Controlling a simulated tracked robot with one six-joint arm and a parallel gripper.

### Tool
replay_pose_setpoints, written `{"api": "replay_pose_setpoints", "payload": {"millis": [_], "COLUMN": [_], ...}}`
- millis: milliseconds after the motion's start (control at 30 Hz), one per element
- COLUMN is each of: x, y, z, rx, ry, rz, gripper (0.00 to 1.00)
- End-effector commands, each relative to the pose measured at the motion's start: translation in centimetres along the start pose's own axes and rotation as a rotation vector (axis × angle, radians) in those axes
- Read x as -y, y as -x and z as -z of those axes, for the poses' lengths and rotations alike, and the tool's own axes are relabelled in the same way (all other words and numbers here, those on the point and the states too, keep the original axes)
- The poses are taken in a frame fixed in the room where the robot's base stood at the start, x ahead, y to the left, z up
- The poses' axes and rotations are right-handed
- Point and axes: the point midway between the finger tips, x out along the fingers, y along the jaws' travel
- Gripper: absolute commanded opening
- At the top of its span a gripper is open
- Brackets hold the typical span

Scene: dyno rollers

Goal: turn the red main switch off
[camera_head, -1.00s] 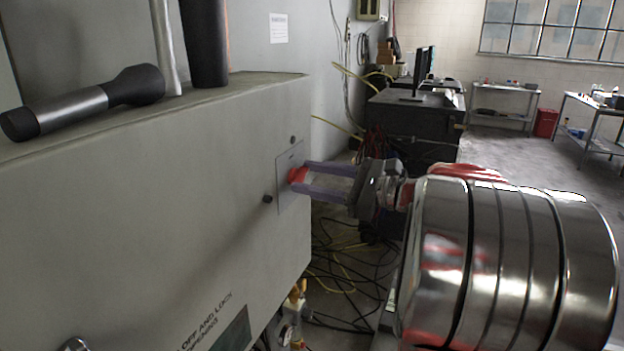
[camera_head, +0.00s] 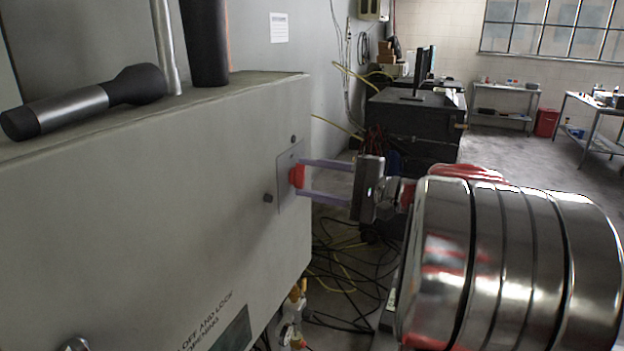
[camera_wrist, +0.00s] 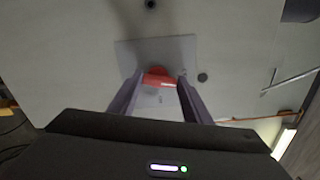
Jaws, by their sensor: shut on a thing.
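In the wrist view the red switch (camera_wrist: 159,78) lies between the tips of my gripper (camera_wrist: 157,88), in front of the pale plate (camera_wrist: 185,47). The fingers hide part of the handle, and I cannot read its marked position.
A flashlight (camera_head: 85,101) and a dark cylinder (camera_head: 205,45) are on the cabinet top. Dark knobs (camera_head: 268,198) stick out beside the plate. Cables (camera_head: 345,270) lie on the floor below my arm. A black workbench (camera_head: 415,125) stands behind.

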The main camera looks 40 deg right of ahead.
Motion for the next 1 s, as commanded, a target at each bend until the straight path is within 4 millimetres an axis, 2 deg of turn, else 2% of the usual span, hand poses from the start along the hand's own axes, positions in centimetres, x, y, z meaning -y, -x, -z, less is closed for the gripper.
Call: {"api": "replay_pose_setpoints", "payload": {"millis": [400, 900, 933, 1000], "x": [-0.57, -0.65, -0.65, -0.64], "y": [-0.04, -0.07, -0.07, -0.07], "z": [-0.2, -0.19, -0.19, -0.19], "rx": [0.006, 0.007, 0.007, 0.007], "ry": [0.219, 0.244, 0.244, 0.244], "rz": [-0.007, -0.008, -0.008, -0.008], "gripper": [0.22, 0.22, 0.45, 0.5]}}
